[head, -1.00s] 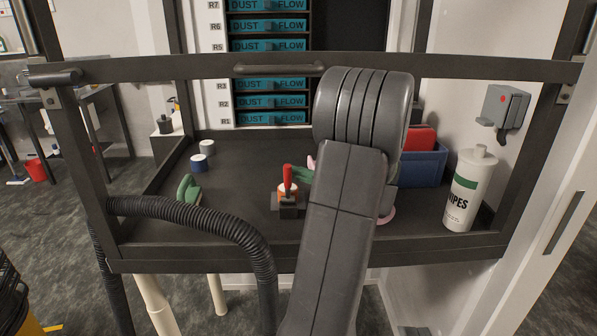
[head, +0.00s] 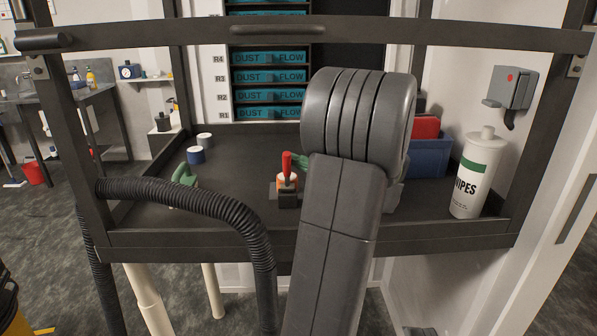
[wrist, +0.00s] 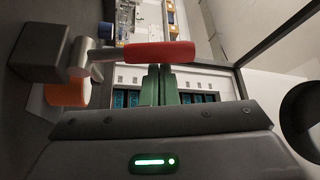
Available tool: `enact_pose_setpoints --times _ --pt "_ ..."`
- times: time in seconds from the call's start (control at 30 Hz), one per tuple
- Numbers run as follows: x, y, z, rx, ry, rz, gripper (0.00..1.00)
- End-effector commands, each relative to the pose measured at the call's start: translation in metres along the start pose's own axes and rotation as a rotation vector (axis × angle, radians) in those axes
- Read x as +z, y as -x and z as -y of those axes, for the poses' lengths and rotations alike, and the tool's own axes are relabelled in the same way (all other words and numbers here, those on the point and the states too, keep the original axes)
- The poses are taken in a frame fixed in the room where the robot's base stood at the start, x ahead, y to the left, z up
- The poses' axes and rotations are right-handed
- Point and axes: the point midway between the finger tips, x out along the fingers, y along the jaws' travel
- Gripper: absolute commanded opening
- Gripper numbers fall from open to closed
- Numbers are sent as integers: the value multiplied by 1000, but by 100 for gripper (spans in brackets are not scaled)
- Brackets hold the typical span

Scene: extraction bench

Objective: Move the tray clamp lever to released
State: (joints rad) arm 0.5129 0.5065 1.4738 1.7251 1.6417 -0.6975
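The tray clamp stands on the dark bench in the head view, with an orange part (head: 287,181) and a red lever handle (head: 287,163) pointing nearly straight up. In the wrist view the red handle (wrist: 155,55) lies across the picture, joined by a metal arm to a grey block (wrist: 40,52), with the orange part (wrist: 67,94) below. My gripper's green fingers (wrist: 159,72) are side by side and look shut, with their tips at the handle's edge; I cannot tell whether they touch it. In the head view my arm hides most of my gripper (head: 299,159), just right of the handle.
A black hose (head: 190,197) crosses the bench front on the left. A green-handled object (head: 185,175) and blue and white cylinders (head: 196,156) stand left. A blue bin (head: 430,158) and wipes canister (head: 470,175) stand right. A dark bar (head: 250,37) spans above.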

Motion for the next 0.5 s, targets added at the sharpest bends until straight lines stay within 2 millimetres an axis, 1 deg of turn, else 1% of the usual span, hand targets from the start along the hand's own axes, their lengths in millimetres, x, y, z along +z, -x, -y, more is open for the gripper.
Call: enact_pose_setpoints --times 0.03,0.3,0.5 --pt "5 2 -6 -8 15 3 0" --pt "13 7 0 -23 39 3 0" --pt "13 7 2 -23 37 3 0"
